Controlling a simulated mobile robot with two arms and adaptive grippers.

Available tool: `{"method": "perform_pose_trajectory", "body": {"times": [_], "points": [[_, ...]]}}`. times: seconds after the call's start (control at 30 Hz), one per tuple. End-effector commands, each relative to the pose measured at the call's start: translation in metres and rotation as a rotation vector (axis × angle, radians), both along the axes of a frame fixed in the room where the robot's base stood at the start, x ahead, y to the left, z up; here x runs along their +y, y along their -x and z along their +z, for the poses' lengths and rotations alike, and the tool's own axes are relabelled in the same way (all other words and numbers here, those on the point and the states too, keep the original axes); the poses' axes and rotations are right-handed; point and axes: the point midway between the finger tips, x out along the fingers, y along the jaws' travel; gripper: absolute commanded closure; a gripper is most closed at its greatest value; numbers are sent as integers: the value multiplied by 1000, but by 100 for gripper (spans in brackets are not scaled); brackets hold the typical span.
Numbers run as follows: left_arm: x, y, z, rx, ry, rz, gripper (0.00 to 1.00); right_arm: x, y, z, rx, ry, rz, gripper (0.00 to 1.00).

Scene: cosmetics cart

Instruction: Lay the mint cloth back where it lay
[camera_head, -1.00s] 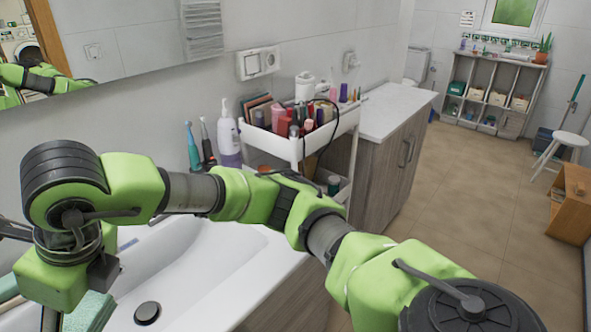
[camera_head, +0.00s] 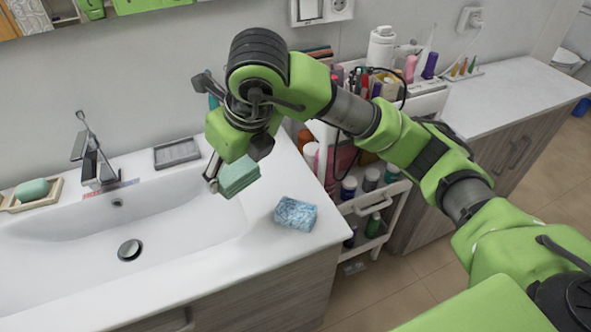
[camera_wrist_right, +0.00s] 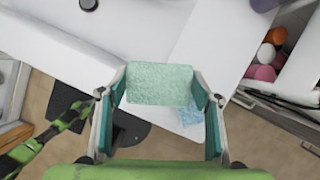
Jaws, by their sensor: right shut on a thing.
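The mint cloth (camera_head: 238,176) is a folded, textured pad held by my right gripper (camera_head: 214,182) above the right end of the sink. In the right wrist view the cloth (camera_wrist_right: 160,83) sits between the two fingers of my right gripper (camera_wrist_right: 160,98), which is shut on it. It looks clear of the counter, though its exact height is hard to tell. A green arm of mine with a dark end (camera_wrist_right: 78,112) shows at the left of the wrist view; its jaws are too small to read.
A blue patterned sponge (camera_head: 295,213) lies on the white counter right of the basin. A soap dish (camera_head: 55,190) with green soap, the faucet (camera_head: 92,160) and a grey tray (camera_head: 177,153) line the back. A crowded cosmetics cart (camera_head: 368,200) stands to the right. Counter around the sponge is bare.

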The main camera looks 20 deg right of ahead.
Motion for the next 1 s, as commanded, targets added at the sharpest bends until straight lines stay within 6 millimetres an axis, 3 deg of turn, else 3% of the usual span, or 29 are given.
{"method": "perform_pose_trajectory", "body": {"times": [0.37,0.5,0.83,1.0], "points": [[15,2,32,3,-18,2,100,-70,-52,-35,5,3,-10,59],[14,2,39,3,-16,1,100,-86,-66,-63,6,2,-6,59],[2,2,47,3,-3,-3,100,-104,-81,-93,2,0,-4,59],[2,2,63,2,-3,-3,100,-106,-82,-116,5,1,-3,59]]}}
